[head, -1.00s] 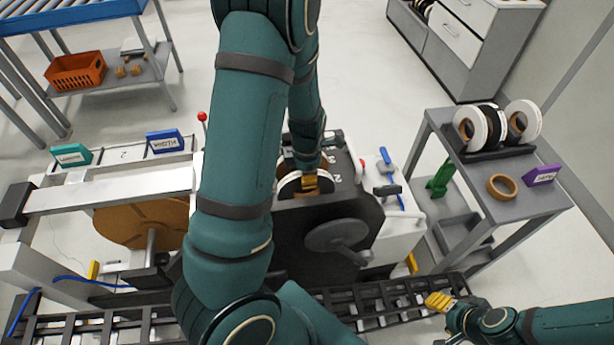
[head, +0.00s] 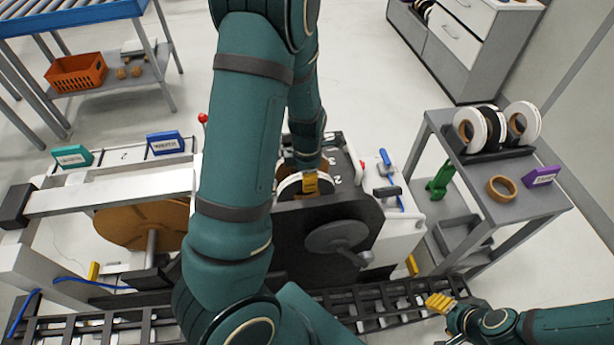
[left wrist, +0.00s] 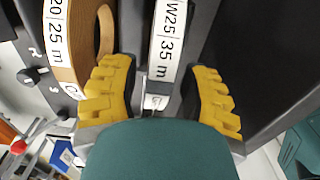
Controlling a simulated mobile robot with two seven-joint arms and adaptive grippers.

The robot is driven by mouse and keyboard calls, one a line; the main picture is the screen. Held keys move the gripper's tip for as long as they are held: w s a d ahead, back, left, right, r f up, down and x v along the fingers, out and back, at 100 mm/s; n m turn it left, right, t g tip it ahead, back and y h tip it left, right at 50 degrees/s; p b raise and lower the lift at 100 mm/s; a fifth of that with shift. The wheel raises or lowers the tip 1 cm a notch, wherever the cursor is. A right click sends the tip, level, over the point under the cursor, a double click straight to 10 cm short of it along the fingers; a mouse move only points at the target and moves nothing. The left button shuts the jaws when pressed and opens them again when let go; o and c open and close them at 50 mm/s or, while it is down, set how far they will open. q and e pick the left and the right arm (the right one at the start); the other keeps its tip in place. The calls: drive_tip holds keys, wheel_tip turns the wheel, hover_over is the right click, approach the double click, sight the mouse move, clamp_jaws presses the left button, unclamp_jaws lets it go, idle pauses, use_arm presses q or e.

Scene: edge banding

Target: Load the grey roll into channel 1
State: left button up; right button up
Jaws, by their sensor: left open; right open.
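My left gripper (head: 310,183) reaches down at the dark-sided machine (head: 300,235). In the left wrist view my left gripper (left wrist: 160,70) is open, with one yellow finger on each side of a roll labelled "W25 35 m" (left wrist: 168,45). This roll stands on edge in a dark slot. Only its label band shows clearly, so I cannot tell its body colour or whether the fingers touch it. A brown roll labelled "20 25 m" (left wrist: 62,45) stands beside it, outside the fingers. My right gripper (head: 445,303) is open and empty at the lower right.
A grey cart (head: 545,205) at the right holds white and black rolls (head: 480,128), a brown ring (head: 502,188) and a purple sign (head: 541,177). Blue-handled clamps (head: 388,175) stand right of the slots. A slatted track (head: 400,300) runs along the machine's front.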

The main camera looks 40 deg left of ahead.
use_arm(q)
wheel_tip(320, 180, up, 12)
drive_tip(key=p, duration=0.3)
drive_tip(key=shift+f, duration=0.2)
use_arm(e)
wheel_tip(320, 180, up, 4)
drive_tip(key=shift+s+d+r, duration=0.1)
use_arm(q)
drive_tip(key=shift+d, duration=0.1)
